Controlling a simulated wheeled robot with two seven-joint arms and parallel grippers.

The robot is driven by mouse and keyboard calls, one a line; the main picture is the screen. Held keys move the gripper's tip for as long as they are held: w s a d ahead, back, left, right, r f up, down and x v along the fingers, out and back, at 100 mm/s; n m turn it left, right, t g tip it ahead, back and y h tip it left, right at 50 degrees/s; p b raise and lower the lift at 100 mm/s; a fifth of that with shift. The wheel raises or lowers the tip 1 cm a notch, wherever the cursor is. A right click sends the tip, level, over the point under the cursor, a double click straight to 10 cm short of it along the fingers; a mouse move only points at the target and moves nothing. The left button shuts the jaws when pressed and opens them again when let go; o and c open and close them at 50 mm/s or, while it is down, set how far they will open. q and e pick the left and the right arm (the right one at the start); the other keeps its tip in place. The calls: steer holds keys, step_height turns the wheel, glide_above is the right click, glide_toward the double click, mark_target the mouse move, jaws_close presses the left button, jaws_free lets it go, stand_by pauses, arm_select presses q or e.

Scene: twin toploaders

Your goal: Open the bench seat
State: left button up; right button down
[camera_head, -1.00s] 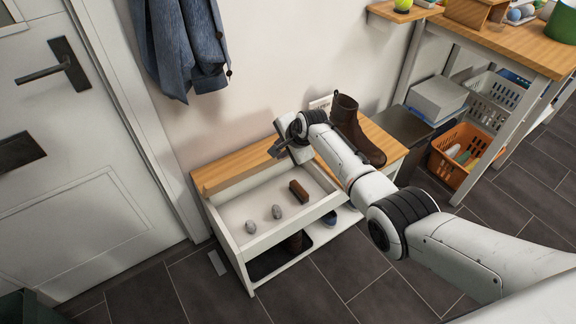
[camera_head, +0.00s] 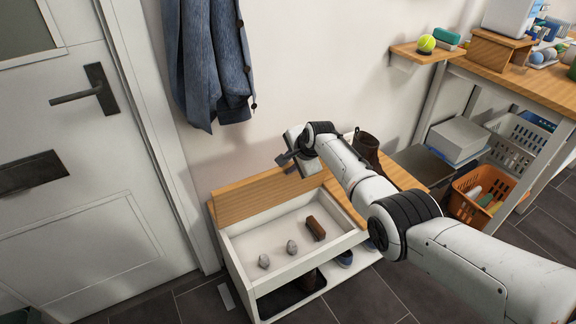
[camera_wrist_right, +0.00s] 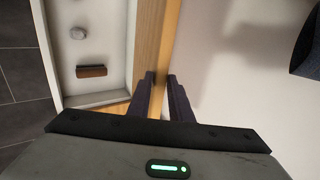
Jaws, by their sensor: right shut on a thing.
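The bench seat's wooden lid (camera_head: 255,196) is raised, standing steeply at the back of the open white compartment (camera_head: 243,242). My right gripper (camera_head: 284,160) is at the lid's upper right edge. In the right wrist view, the right gripper's fingers (camera_wrist_right: 164,80) are shut with the lid's edge (camera_wrist_right: 168,35) between them. Inside the compartment lie a brown brush (camera_head: 316,228) and two grey lumps (camera_head: 291,247). The left gripper is not in view.
A dark boot (camera_head: 366,148) stands on the fixed right part of the bench, partly behind my arm. A blue jacket (camera_head: 212,70) hangs above the lid. Shoes sit on the lower shelf. A workbench (camera_head: 500,66) with crates is at right, a door (camera_head: 85,150) at left.

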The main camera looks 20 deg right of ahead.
steer(key=c, duration=1.7)
jaws_free()
steer(key=shift+w, duration=0.1)
steer(key=shift+s+r+p, duration=0.25)
steer(key=shift+r+p, duration=0.15)
steer(key=shift+p, duration=0.1)
steer(key=p+v, duration=0.4)
steer(key=v, duration=0.5)
steer(key=shift+s+d+r, duration=0.1)
steer(key=shift+s, duration=0.1)
